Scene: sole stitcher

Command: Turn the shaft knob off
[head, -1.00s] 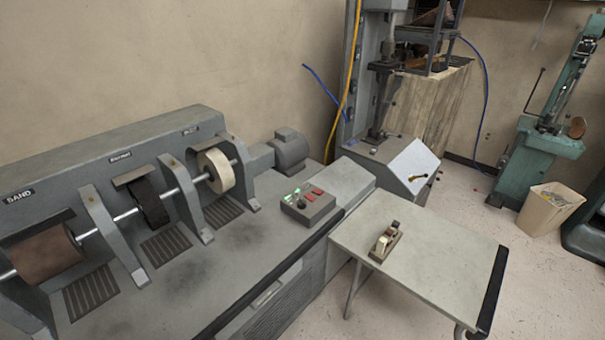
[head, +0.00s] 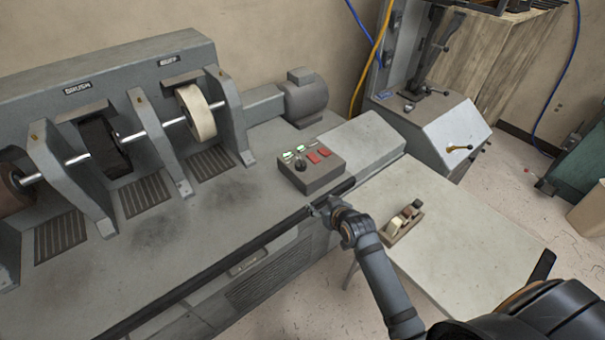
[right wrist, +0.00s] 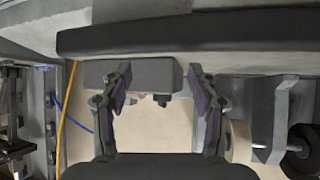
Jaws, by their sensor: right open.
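The shaft knob (head: 300,165) is a small black knob on top of the grey control box (head: 322,183). The box also carries red buttons (head: 318,155) and green lights. My right gripper (head: 322,208) is open and empty at the front edge of the machine bench, just in front of the box and apart from the knob. In the right wrist view the box (right wrist: 130,74) lies beyond and between the open fingers (right wrist: 158,82), with a dark knob-like part (right wrist: 160,99) sticking out from it. My left gripper is not in view.
The machine bench (head: 190,245) has a shaft with a white buffing wheel (head: 195,113) and a dark brush (head: 103,148) left of the box. A side table (head: 470,240) with a small wooden block set (head: 402,224) stands on the right. A motor (head: 305,100) sits behind.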

